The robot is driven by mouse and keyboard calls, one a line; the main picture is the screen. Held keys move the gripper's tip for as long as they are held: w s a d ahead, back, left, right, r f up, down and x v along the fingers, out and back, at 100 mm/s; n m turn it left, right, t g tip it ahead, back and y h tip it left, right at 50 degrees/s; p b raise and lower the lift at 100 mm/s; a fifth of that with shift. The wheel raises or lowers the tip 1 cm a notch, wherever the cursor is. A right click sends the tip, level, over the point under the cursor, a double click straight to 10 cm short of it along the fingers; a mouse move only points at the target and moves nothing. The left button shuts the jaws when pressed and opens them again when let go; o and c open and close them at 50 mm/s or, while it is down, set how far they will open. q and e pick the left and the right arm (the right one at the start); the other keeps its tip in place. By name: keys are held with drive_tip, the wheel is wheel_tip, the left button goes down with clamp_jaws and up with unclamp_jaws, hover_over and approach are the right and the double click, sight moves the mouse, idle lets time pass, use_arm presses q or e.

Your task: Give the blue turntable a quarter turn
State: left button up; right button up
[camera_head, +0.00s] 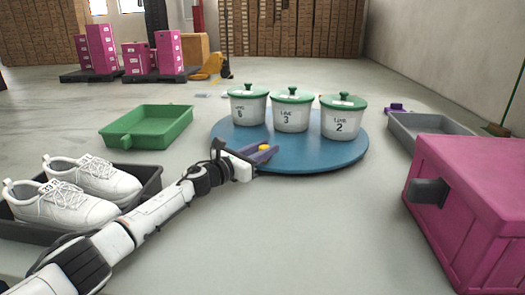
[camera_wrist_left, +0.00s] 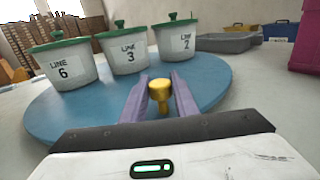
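The blue turntable (camera_head: 310,155) is a round disc on the pale work surface, and fills much of the left wrist view (camera_wrist_left: 75,112). A yellow knob (camera_head: 264,148) stands near its front left edge. My left gripper (camera_head: 262,153) reaches over that edge, with its purple fingers on either side of the knob (camera_wrist_left: 160,92). The fingers look open, with narrow gaps beside the knob's stem. Three white pots with green lids stand on the disc: LINE 6 (camera_head: 248,108), LINE 3 (camera_head: 291,114) and LINE 2 (camera_head: 342,121). My right gripper is not in view.
A green tray (camera_head: 126,138) lies left of the turntable. A dark tray (camera_head: 152,190) with white shoes (camera_head: 62,205) is at the near left. A pink crate (camera_head: 470,180) and a grey tray (camera_head: 402,135) stand at the right. The front middle is clear.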

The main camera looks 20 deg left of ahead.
use_arm(q)
drive_tip(key=o, duration=0.4)
drive_tip(key=shift+d, duration=0.1)
wheel_tip(320, 180, up, 3)
drive_tip(key=shift+f+p, duration=0.2)
drive_tip(key=shift+p, duration=0.6)
wheel_tip(320, 180, up, 6)
drive_tip(key=p, duration=0.3)
drive_tip(key=shift+r, duration=0.1)
drive_tip(key=shift+r+p, duration=0.5)
drive_tip(key=shift+r, duration=0.1)
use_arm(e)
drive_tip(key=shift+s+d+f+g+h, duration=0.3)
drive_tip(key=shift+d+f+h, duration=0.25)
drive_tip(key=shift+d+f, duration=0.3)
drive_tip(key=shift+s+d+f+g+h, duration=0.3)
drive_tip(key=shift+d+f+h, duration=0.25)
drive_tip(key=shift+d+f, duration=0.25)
